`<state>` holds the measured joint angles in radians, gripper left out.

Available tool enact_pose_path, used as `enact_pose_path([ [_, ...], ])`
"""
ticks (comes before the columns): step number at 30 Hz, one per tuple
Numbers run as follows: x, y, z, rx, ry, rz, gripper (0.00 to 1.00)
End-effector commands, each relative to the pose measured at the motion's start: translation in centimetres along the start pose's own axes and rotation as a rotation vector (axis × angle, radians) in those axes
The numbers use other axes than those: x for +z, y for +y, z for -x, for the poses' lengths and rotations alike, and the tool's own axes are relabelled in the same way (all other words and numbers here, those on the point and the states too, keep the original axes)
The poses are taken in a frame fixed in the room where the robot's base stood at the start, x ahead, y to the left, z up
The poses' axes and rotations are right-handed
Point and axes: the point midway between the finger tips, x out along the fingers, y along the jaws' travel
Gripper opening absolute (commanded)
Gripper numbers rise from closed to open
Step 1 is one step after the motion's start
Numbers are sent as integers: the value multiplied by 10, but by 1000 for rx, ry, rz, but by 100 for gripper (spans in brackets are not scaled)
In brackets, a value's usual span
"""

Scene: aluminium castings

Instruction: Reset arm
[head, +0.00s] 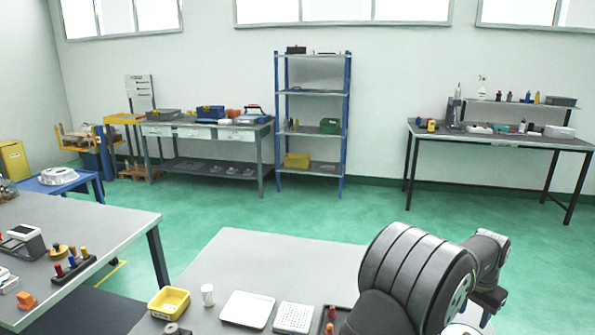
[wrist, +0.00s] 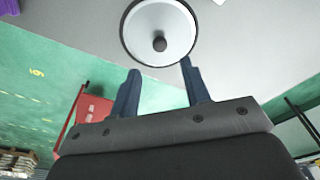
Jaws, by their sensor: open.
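My gripper (wrist: 157,72) shows in the wrist view with its two dark blue fingers spread apart, open and with nothing between them. Past the fingertips is a round white dish-like thing (wrist: 150,20) with a dark rim and a dark knob in its middle. I cannot tell its distance from the fingers. In the head view my arm fills the lower right, over the near table's right side, and my gripper's fingers cannot be made out there.
The near grey table (head: 250,258) holds a yellow bin (head: 169,303), a white cup (head: 207,294), a white tray (head: 247,309) and a white perforated block (head: 293,317). Another table (head: 110,215) stands left. A shelf rack (head: 312,130) and workbenches line the back wall. Green floor between is clear.

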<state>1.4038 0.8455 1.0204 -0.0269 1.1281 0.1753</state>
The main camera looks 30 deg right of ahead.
Motion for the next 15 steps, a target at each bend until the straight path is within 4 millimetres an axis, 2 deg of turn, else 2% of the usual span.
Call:
enact_pose_path([
  [1, 1, 0, -12, 1, -4, 0, 43],
  [11, 1, 0, -78, 1, -4, 0, 43],
  [15, -5, 0, -47, -1, 6, -1, 43],
])
